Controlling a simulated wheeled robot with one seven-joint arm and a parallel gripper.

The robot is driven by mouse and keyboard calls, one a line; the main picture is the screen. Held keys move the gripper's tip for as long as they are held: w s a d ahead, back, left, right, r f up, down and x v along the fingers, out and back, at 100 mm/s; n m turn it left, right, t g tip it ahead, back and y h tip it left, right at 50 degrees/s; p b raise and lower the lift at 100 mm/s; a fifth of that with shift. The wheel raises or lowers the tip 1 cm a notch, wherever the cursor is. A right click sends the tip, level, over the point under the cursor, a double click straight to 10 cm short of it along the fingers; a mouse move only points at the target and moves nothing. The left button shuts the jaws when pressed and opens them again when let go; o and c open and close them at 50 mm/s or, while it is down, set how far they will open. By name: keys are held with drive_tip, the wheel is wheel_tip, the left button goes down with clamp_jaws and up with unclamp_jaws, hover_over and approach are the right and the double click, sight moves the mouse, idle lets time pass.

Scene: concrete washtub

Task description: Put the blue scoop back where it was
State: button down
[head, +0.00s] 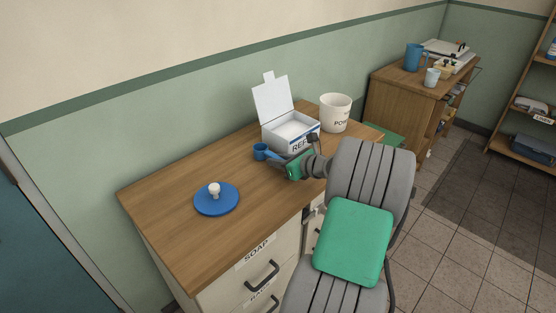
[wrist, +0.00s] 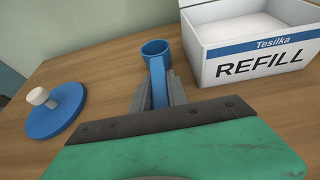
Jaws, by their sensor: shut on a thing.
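The blue scoop (wrist: 156,50) is in my gripper (wrist: 157,95), its handle running back between the two grey fingers and its cup pointing away from me. In the head view the scoop (head: 261,151) is in front of the left side of the white refill box, over the wooden top. My gripper (head: 280,160) reaches in from the right, low over the counter. I cannot tell whether the scoop touches the wood. The open refill box (head: 283,141), with its lid up, also shows in the wrist view (wrist: 250,62), right of the scoop.
A blue disc lid with a white knob (head: 218,203) lies on the counter, left of my gripper. Labelled drawers (head: 255,258) are below.

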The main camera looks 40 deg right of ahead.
drive_tip(key=shift+f, duration=0.4)
drive_tip(key=c, duration=1.2)
unclamp_jaws()
drive_tip(key=v, duration=0.7)
drive_tip(key=shift+s+r, duration=0.15)
drive_tip(key=shift+s, duration=0.2)
